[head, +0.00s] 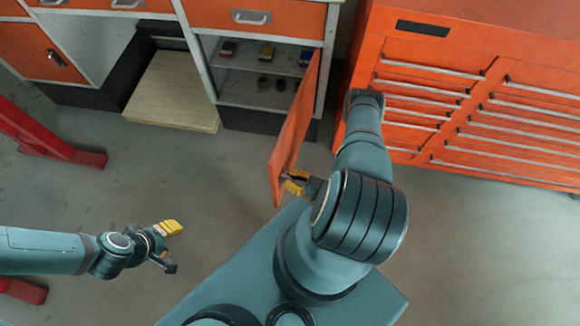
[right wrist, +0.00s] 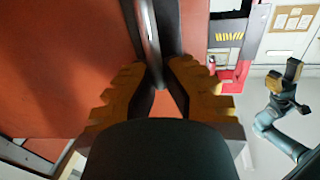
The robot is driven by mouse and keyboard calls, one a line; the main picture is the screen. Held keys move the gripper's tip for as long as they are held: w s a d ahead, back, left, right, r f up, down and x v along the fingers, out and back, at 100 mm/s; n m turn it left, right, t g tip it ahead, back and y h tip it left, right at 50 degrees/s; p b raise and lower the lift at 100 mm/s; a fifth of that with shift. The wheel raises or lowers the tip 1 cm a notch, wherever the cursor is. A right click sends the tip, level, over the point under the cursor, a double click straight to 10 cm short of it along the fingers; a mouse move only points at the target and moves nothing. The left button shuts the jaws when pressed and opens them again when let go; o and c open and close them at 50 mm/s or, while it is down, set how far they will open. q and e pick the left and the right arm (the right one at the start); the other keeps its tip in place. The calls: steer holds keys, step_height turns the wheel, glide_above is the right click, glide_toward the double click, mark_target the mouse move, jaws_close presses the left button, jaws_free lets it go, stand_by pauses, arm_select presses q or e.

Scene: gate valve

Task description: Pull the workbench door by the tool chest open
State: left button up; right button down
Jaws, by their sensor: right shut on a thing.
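The orange workbench door (head: 292,132) beside the tool chest (head: 455,40) stands swung well out from its cabinet, whose shelves are exposed. My right gripper (head: 296,184) is at the door's free end, on the side facing the tool chest. My left gripper (head: 172,246) is open and empty above the floor at lower left, away from the door.
Small items sit on the cabinet's upper shelf (head: 240,60), with dark round items below. A wooden board (head: 172,92) lies in the open bay to the left. A red stand (head: 50,140) is at far left. The floor (head: 200,180) left of the door is clear.

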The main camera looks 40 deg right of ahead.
steer(key=shift+s+d, duration=0.25)
steer(key=shift+s, duration=0.05)
steer(key=c, duration=1)
jaws_free()
steer(key=shift+s, duration=0.1)
steer(key=v, duration=1.2)
